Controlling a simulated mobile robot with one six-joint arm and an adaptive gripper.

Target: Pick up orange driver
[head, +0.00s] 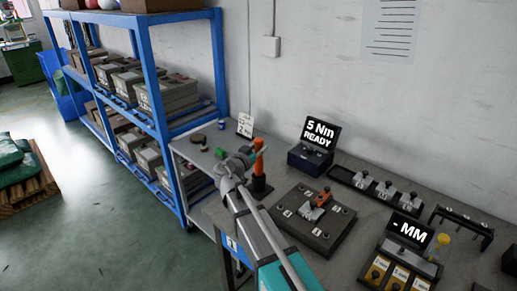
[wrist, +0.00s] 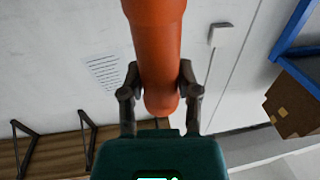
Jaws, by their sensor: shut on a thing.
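The orange driver (head: 259,157) stands upright above a dark holder (head: 261,188) on the grey bench in the head view. In the wrist view the orange driver (wrist: 158,55) runs down from the top edge, its rounded end between the fingers. My gripper (wrist: 160,88) is shut on it, one finger on each side. In the head view my gripper (head: 252,156) reaches the driver from the left. I cannot tell whether the driver's lower end is still in the holder.
A fixture plate (head: 312,238) with an orange-topped part lies right of the holder. Behind it stands a display box (head: 320,138) reading 5 Nm READY. A gauge display (head: 409,230) reading "- MM" is at right. A blue shelf rack (head: 148,70) stands left of the bench.

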